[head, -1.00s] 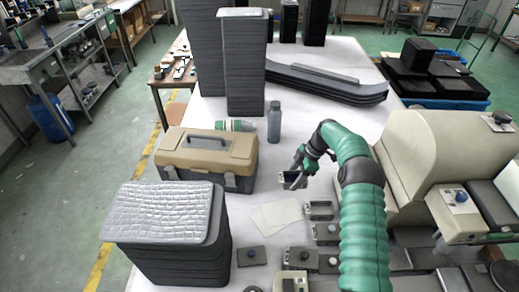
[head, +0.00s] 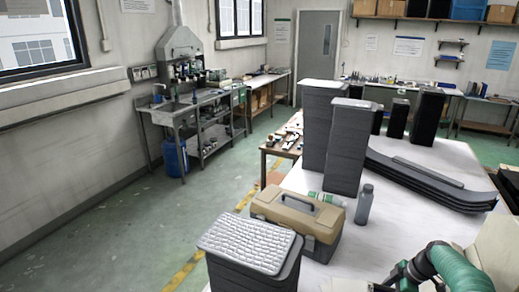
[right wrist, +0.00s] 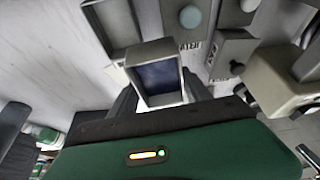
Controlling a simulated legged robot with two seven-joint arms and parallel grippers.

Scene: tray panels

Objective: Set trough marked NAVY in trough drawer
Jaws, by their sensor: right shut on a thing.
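My right gripper (right wrist: 160,92) is shut on a small grey open trough with a dark navy inside (right wrist: 158,76), in the right wrist view. A dark finger lies on each side of it, and it is held near the table top. I can read no NAVY mark on it. In the head view, my green right arm shows at the bottom right corner, with its gripper cut off by the lower edge. I cannot make out the trough drawer in either view. My left gripper is not in view.
Another grey open trough (right wrist: 116,24) and knobbed grey blocks (right wrist: 233,52) lie near the held trough. A beige machine (right wrist: 283,82) stands right. A tan toolbox (head: 297,217), a grey bottle (head: 364,205) and tall dark stacks (head: 345,150) stand on the white table.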

